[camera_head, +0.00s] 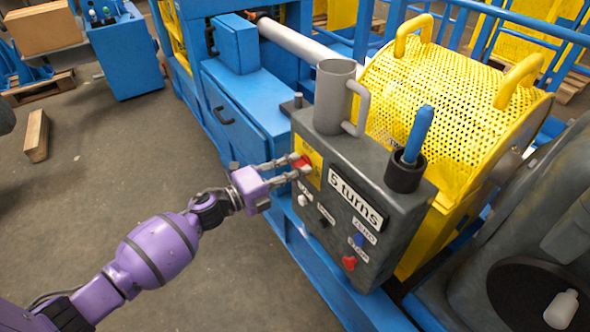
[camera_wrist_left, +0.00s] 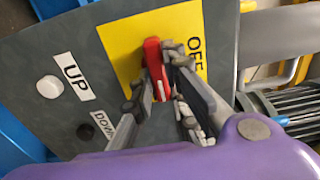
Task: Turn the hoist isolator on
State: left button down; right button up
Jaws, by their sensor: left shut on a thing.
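The hoist isolator is a red handle (camera_head: 301,162) on a yellow plate (camera_head: 314,172) at the left end of a grey control box's front. In the left wrist view the red handle (camera_wrist_left: 154,60) runs roughly up and down the picture, with the word OFF (camera_wrist_left: 195,55) on the plate to its right. My left gripper (camera_head: 299,166) reaches in from the left and is shut on the red handle, a finger on each side. It also shows in the left wrist view (camera_wrist_left: 165,75). The fingers cover part of the handle. My right gripper is not in view.
The control box (camera_head: 335,153) also has a white UP button (camera_wrist_left: 48,87), a black DOWN button (camera_wrist_left: 85,131), a blue knob (camera_head: 358,240) and a red knob (camera_head: 349,262). A grey mug (camera_head: 333,98) and a cup with a blue-handled thing (camera_head: 405,171) stand on top.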

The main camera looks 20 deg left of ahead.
pick_arm(q)
jog(key=c, duration=1.7)
grip_release()
jog(key=shift+s+a, duration=0.1)
jog(key=v, duration=1.2)
